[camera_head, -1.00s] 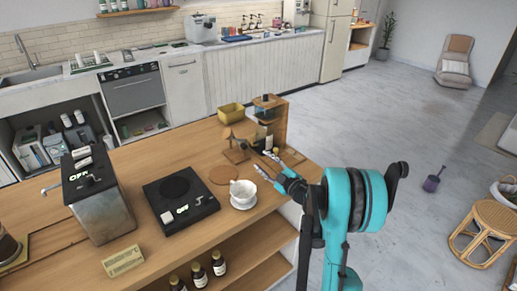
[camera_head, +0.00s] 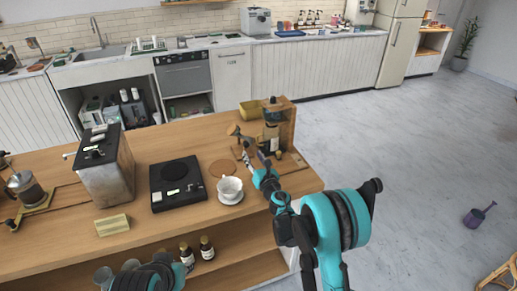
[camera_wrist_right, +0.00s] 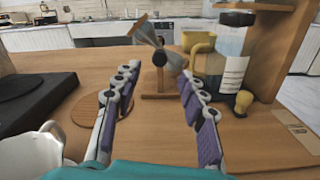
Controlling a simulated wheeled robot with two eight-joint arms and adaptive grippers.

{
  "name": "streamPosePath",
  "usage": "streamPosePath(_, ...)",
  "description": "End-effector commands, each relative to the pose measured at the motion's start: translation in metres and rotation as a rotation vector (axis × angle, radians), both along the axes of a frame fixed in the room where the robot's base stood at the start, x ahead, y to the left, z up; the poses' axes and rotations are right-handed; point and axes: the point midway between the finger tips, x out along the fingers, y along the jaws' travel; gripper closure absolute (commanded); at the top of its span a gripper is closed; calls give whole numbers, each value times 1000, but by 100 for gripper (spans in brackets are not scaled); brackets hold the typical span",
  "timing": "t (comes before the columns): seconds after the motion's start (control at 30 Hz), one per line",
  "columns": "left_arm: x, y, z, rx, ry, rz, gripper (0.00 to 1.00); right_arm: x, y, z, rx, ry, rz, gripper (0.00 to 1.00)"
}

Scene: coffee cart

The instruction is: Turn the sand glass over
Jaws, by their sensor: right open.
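The sand glass (camera_head: 238,132) stands at the back of the wooden counter, in a wooden stand. My left gripper is not in view.
A grinder-like device (camera_head: 271,130) stands close right of the sand glass, by a wooden shelf (camera_head: 288,120). A yellow container (camera_head: 249,109) is behind. A white cup (camera_head: 230,187), round wooden mat (camera_head: 222,168) and black scale (camera_head: 178,182) are in front and left.

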Motion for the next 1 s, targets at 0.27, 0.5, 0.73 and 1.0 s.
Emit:
streamPosePath(0.27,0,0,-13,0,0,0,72,44,14,-2,2,1,0,58)
streamPosePath(0.5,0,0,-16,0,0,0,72,59,19,-1,3,1,-1,58)
streamPosePath(0.73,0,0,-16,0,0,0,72,59,18,0,4,1,-1,61)
streamPosePath(1.0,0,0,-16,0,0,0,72,59,18,0,4,1,-1,100)
